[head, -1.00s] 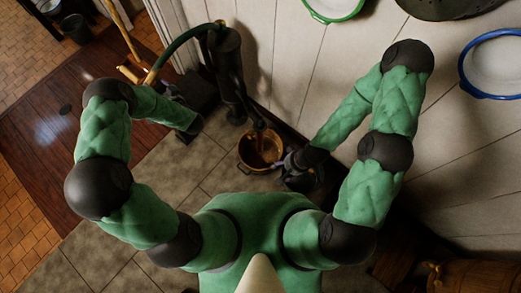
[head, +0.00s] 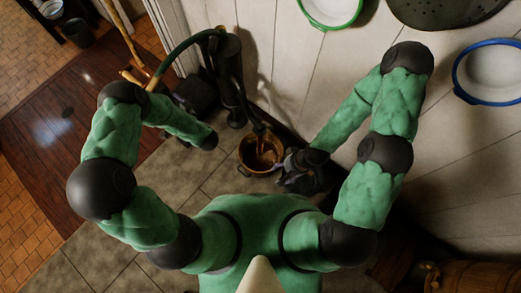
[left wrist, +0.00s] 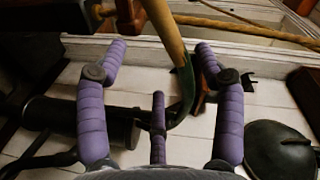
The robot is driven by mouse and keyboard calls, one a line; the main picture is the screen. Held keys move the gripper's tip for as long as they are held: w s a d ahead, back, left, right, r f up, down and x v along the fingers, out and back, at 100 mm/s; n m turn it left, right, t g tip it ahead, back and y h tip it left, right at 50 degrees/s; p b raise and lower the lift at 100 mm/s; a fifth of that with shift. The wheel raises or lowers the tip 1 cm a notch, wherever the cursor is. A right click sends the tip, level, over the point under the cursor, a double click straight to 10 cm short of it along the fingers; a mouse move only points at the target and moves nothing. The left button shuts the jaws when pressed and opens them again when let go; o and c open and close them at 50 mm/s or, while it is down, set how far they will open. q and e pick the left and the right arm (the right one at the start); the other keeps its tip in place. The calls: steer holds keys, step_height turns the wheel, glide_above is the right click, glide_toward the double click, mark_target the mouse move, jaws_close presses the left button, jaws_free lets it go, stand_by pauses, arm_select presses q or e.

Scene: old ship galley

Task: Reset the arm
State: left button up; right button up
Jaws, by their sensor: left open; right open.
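My left arm (head: 180,122) is bent on the left side of the head view, and its gripper is hidden below the dark wrist there. In the left wrist view the left gripper (left wrist: 160,50) shows purple segmented fingers spread wide with nothing between them. A curved tan and green handle passes behind them. My right arm (head: 345,115) reaches down on the right side. My right gripper (head: 289,171) is dark and small in the head view, close to the right side of a copper pot (head: 244,163). I cannot tell whether it touches the pot.
A black pump (head: 228,72) with a long curved handle (head: 182,45) stands at the wall, its spout over the pot. A green-rimmed dish (head: 331,10), a blue-rimmed dish (head: 488,72) and a dark strainer (head: 447,8) hang on the wall. A barrel (head: 470,277) stands lower right.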

stand_by(0.3)
arm_select(q)
steer(key=s+d+f+n+g+h, duration=0.3)
steer(key=s+d+f+g+h, duration=0.15)
steer(key=d+f+h, duration=0.8)
steer(key=s+d+n+g+h, duration=0.1)
steer(key=s+d+g, duration=0.2)
steer(key=s, duration=0.6)
steer(key=s+d+f+n+g+h, duration=0.1)
steer(key=s+d+g+h, duration=0.1)
steer(key=s+d, duration=0.5)
steer(key=shift+s+d+n+g, duration=0.3)
steer(key=shift+s+d+g, duration=0.1)
steer(key=shift+s+g, duration=0.5)
steer(key=shift+f, duration=0.1)
